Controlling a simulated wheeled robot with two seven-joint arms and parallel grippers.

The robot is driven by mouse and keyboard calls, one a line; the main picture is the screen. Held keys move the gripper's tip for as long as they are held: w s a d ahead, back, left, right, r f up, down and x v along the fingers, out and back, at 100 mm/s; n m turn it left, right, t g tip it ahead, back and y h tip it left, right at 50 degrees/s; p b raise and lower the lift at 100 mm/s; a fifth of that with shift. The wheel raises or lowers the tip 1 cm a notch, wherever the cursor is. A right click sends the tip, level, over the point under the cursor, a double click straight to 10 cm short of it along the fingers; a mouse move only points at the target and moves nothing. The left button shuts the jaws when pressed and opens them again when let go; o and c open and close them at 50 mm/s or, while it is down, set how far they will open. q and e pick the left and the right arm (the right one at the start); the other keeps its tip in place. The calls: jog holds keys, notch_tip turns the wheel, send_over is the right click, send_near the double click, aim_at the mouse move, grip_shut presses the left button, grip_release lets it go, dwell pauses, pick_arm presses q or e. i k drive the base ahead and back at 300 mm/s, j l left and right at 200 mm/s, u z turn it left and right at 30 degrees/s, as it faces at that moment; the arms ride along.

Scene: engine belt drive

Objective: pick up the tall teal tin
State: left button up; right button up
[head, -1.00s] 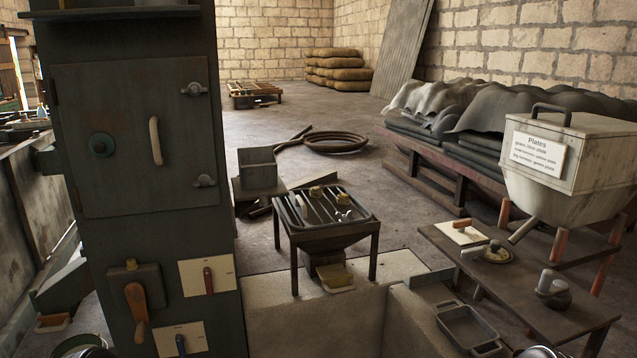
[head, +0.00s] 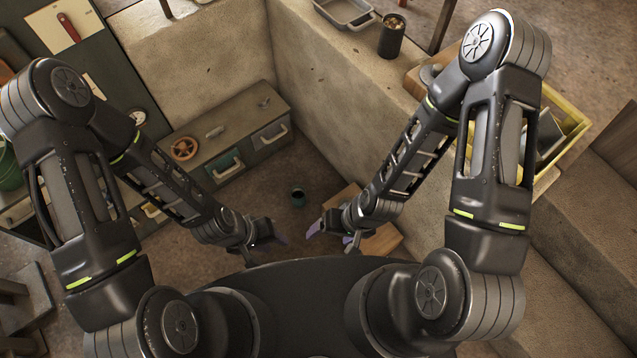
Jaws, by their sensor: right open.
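A small dark teal tin (head: 298,198) stands on the floor of the pit, near the middle of the head view. It looks upright, with its dark open top showing. My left gripper (head: 277,238) is below and left of it in the picture, apart from it; its jaw opening cannot be made out. My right gripper (head: 332,236) is below and right of the tin, with its purple fingers apart and nothing between them. Neither gripper touches the tin.
A low cabinet (head: 215,140) with drawers and a red-brown handwheel (head: 185,149) stands beyond the tin. A wooden block (head: 383,240) lies by my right gripper. Pale walls bound the pit; a dark can (head: 391,36) and grey tray (head: 345,12) stand above. A yellow crate (head: 575,115) is at right.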

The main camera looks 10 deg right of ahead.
aim_at(297, 192)
jog(key=i+j, duration=0.25)
jog(key=j, duration=0.15)
jog(key=i+j, duration=0.2)
jog(key=j, duration=0.2)
jog(key=i+j, duration=0.25)
jog(key=j, duration=0.15)
jog(key=i+j, duration=0.2)
jog(key=j, duration=0.15)
jog(key=z, duration=1.9)
